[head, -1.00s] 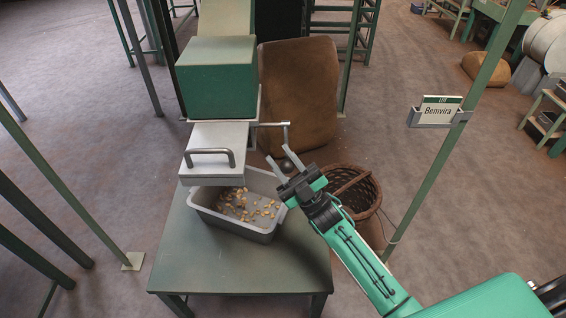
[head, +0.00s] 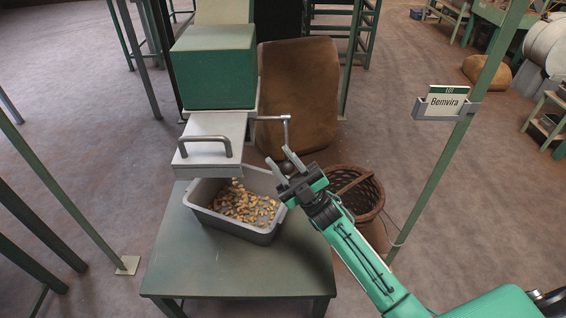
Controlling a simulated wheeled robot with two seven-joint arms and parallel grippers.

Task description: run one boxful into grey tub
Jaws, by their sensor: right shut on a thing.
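A grey tub (head: 262,235) sits on the green table and holds a spread of tan nuts (head: 240,204). Above its back left part juts a pale metal box (head: 212,131) with a bar handle (head: 204,146). It projects from under the green hopper body (head: 215,68). A crank rod (head: 286,130) sticks out on the right side and hangs down to a dark round knob (head: 285,167). My right gripper (head: 279,156) is shut on this knob, its fingers on either side of it. My left gripper is not in view.
The green table (head: 235,275) has bare room in front of the tub. A wicker basket (head: 360,190) stands right of the table, and a brown sack (head: 298,95) behind. A green post with a "Bemvira" sign (head: 447,101) stands at right.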

